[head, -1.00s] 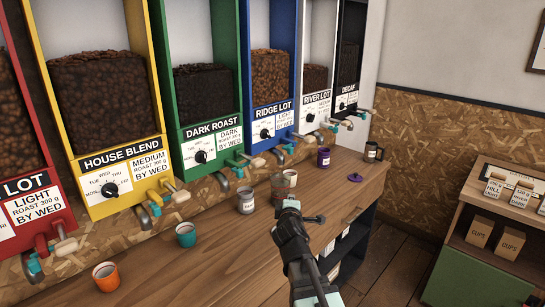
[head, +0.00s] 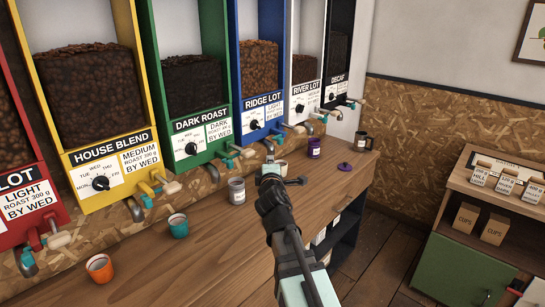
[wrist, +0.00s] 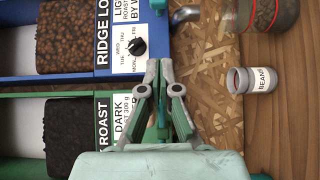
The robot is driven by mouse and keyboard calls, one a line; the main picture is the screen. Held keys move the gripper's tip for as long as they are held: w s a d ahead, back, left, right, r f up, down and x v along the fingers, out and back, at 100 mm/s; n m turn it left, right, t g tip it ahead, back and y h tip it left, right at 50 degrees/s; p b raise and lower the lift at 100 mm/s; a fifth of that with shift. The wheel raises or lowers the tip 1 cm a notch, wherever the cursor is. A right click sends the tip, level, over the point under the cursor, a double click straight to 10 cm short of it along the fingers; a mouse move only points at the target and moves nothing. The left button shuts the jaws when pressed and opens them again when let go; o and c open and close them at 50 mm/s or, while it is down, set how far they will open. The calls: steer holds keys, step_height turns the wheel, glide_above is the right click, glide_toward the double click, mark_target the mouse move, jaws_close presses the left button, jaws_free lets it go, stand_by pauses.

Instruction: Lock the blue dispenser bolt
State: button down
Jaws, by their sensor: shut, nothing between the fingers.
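The blue dispenser (head: 239,70), labelled Ridge Lot, stands between the green and white ones. In the head view its teal bolt and cream-tipped handle (head: 297,129) stick out below its label. Whether the bolt is locked is too small to tell. In the wrist view the blue dispenser (wrist: 60,78) fills the upper left, and its bolt is not clearly seen, perhaps behind the fingers. My gripper (head: 270,166) is just below and in front of the blue outlet. Its fingers are together and empty, pointing at the dispenser front in the wrist view (wrist: 160,65).
The green dispenser (head: 216,100), with its own handle, is close on the left. A grey beans tin (head: 237,193), teal cup (head: 178,226), orange cup (head: 100,268) and purple canister (head: 314,148) stand on the wooden counter (head: 190,275). A shelf unit (head: 460,262) stands at right.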

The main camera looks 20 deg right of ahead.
steer(key=d+p+x, duration=0.2)
steer(key=p+x, duration=0.1)
steer(key=x, duration=0.9)
steer(key=shift+s+d+p, duration=0.3)
steer(key=shift+s+d, duration=0.1)
steer(key=shift+s, duration=0.05)
